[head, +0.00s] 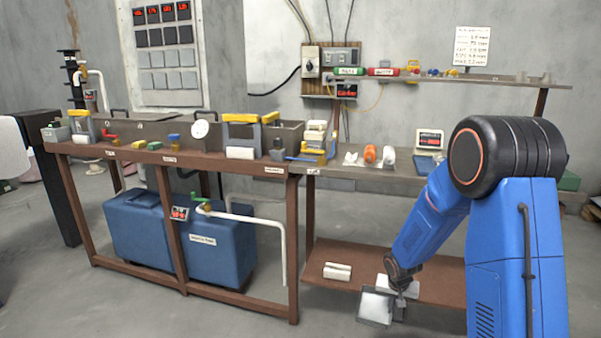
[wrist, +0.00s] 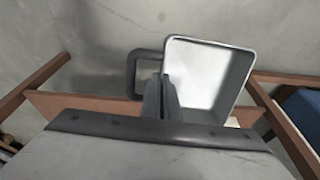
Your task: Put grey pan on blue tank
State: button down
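The grey pan (head: 374,307), a square tray-like vessel with a pale inside, hangs from my gripper (head: 402,294) in front of the right bench's lower shelf. In the wrist view the pan (wrist: 208,78) shows its open inside and a dark loop handle (wrist: 133,75) on its left. My gripper (wrist: 161,98) is shut on the pan where the handle meets its side; the exact contact is partly hidden. The blue tank (head: 225,262) stands under the left bench, far left of my gripper, with a label on its front.
The left bench's leg (head: 293,250) and low rail (head: 230,300) stand around the tank. A white pipe (head: 283,245) comes down at its right. A white block (head: 337,271) lies on the brown lower shelf (head: 440,285). The floor in front is clear.

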notch_tip(320, 180, down, 14)
jog(key=w+a+n+y, duration=0.1)
jog(key=w+a+n, duration=0.1)
jog(key=a+n, duration=0.1)
jog(key=shift+w+n, duration=0.4)
jog(key=shift+n, duration=0.1)
jog(key=shift+f, duration=0.1)
dwell(0.3)
